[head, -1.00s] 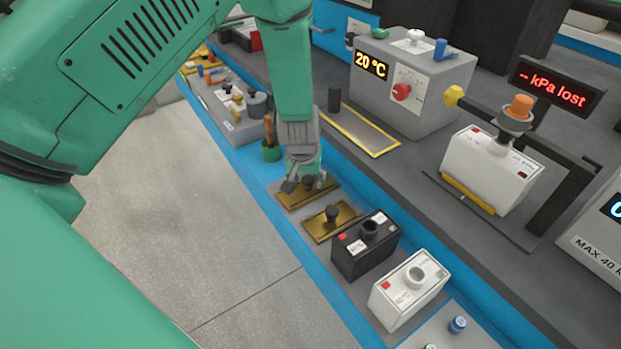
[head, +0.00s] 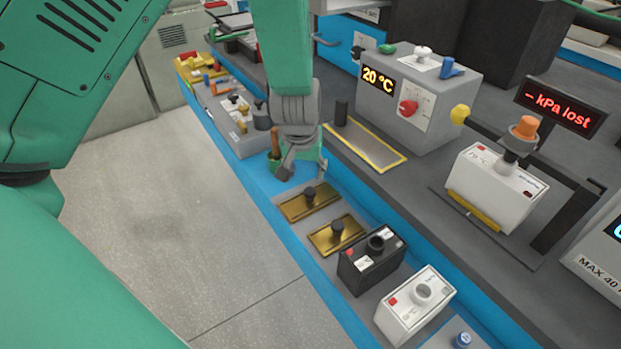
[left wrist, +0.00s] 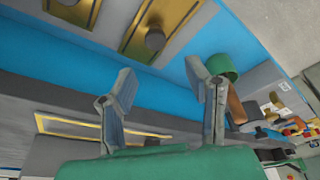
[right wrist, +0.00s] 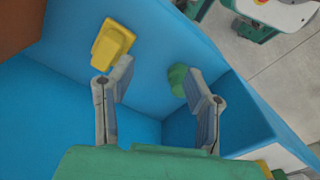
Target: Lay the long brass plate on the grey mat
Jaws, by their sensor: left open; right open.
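Two brass plates with dark knobs lie in the blue-edged front tray. The farther plate (head: 310,202), which looks slightly longer, also shows in the left wrist view (left wrist: 185,22). The nearer plate (head: 325,241) lies beside it. A grey mat with a yellow border (head: 368,146) lies bare on the bench behind; its edge shows in the left wrist view (left wrist: 75,125). My left gripper (head: 300,170) is open and empty, just beyond the farther plate and apart from its knob. My right gripper (right wrist: 157,72) is open and empty, outside the head view.
A green cup with a brown handle (head: 275,150) stands close beside my left gripper. A black battery (head: 370,265) and a white one (head: 413,305) stand near the plates. A grey 20 °C box (head: 450,85) stands behind the mat. Blue walls and a yellow piece (right wrist: 112,45) are near my right gripper.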

